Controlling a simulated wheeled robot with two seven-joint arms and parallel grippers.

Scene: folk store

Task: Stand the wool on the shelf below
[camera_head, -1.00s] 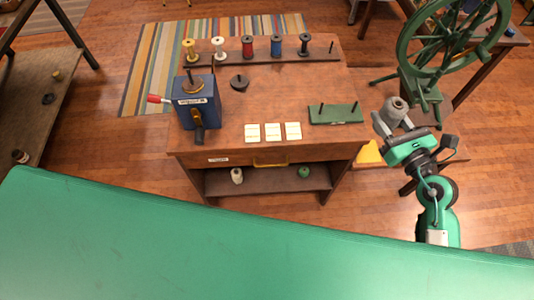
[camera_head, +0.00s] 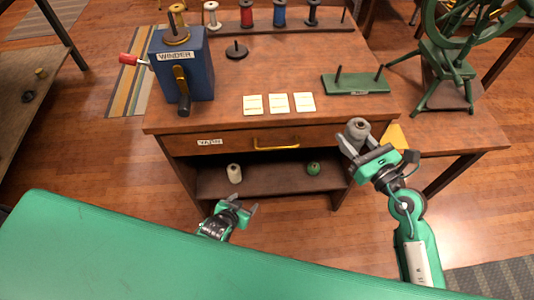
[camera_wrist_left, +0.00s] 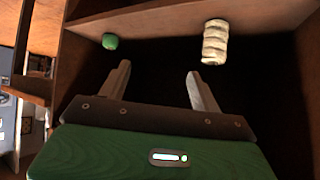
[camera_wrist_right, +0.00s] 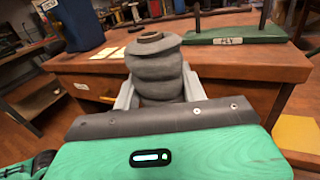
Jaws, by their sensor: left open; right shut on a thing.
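A grey cone-like roll of wool (camera_head: 358,129) is held upright in my right gripper (camera_head: 355,146), by the table's front right corner. The right wrist view shows the grey wool (camera_wrist_right: 156,68) between both fingers. The lower shelf (camera_head: 270,183) lies under the drawer. A cream wool roll (camera_head: 235,174) stands on its left part and a green ball (camera_head: 313,168) lies on its right part. My left gripper (camera_head: 243,203) is open and empty in front of the shelf. The left wrist view shows the cream roll (camera_wrist_left: 214,42) and green ball (camera_wrist_left: 110,41) beyond its fingers.
On the table stand a blue winder (camera_head: 182,70), a green peg board (camera_head: 356,83), three cards (camera_head: 278,103) and a rack of spools (camera_head: 290,25). A drawer with a yellow handle (camera_head: 276,147) is above the shelf. A spinning wheel (camera_head: 450,55) stands right. The shelf's middle is free.

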